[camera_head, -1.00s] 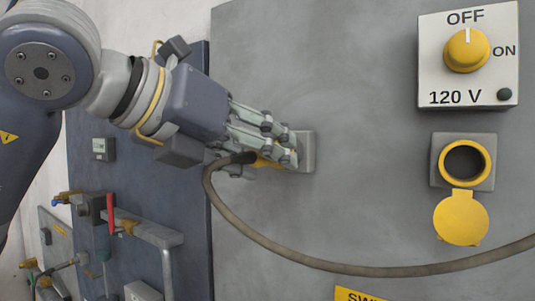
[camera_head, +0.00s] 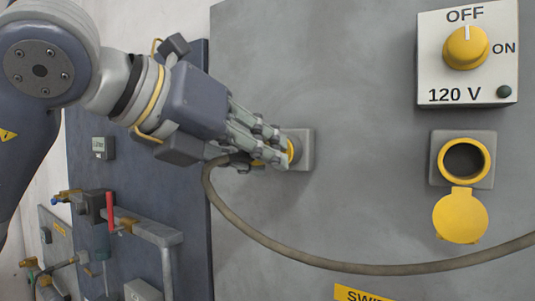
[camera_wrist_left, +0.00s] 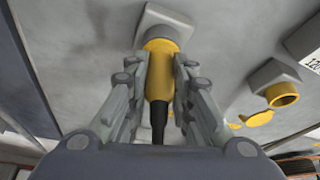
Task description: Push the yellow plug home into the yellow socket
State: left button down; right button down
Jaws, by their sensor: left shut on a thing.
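My left gripper (camera_head: 279,154) is shut on the yellow plug (camera_head: 291,150) in front of a grey holder (camera_head: 306,150) on the panel. In the left wrist view the plug (camera_wrist_left: 160,72) lies between the fingers (camera_wrist_left: 159,66), its front end at the holder (camera_wrist_left: 166,20); whether it is still inside is hard to tell. A dark cable (camera_head: 300,258) runs from its back. The yellow socket (camera_head: 442,163) is on the right, empty and apart from the plug, its round yellow cap (camera_head: 460,216) hanging open below. My right gripper is not in view.
A switch box (camera_head: 435,75) with a yellow knob (camera_head: 466,47) pointing to OFF sits above the socket. The cable sags across the lower panel. Pipes and a red-handled valve (camera_head: 110,211) stand at the left. The panel between holder and socket is clear.

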aim_at(233, 154)
pick_arm(q)
jog(key=shift+s+a, duration=0.1)
jog(key=shift+s, duration=0.05)
jog(key=shift+s+a, duration=0.2)
jog(key=shift+s, duration=0.05)
jog(key=shift+s+a+b, duration=0.45)
jog(key=shift+s+b, duration=0.1)
jog(key=shift+s, duration=0.05)
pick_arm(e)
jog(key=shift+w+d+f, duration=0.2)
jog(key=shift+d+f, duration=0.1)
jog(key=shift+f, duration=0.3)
pick_arm(q)
jog(key=shift+s+a, duration=0.1)
jog(key=shift+s, duration=0.05)
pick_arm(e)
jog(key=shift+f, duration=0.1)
pick_arm(q)
jog(key=shift+s+a+b, duration=0.3)
jog(key=shift+s+a, duration=0.05)
jog(key=shift+s, duration=0.2)
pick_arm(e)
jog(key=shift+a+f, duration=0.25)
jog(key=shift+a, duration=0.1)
pick_arm(q)
jog(key=shift+s+a, duration=0.1)
jog(key=shift+s+a, duration=0.15)
jog(key=shift+s, duration=0.1)
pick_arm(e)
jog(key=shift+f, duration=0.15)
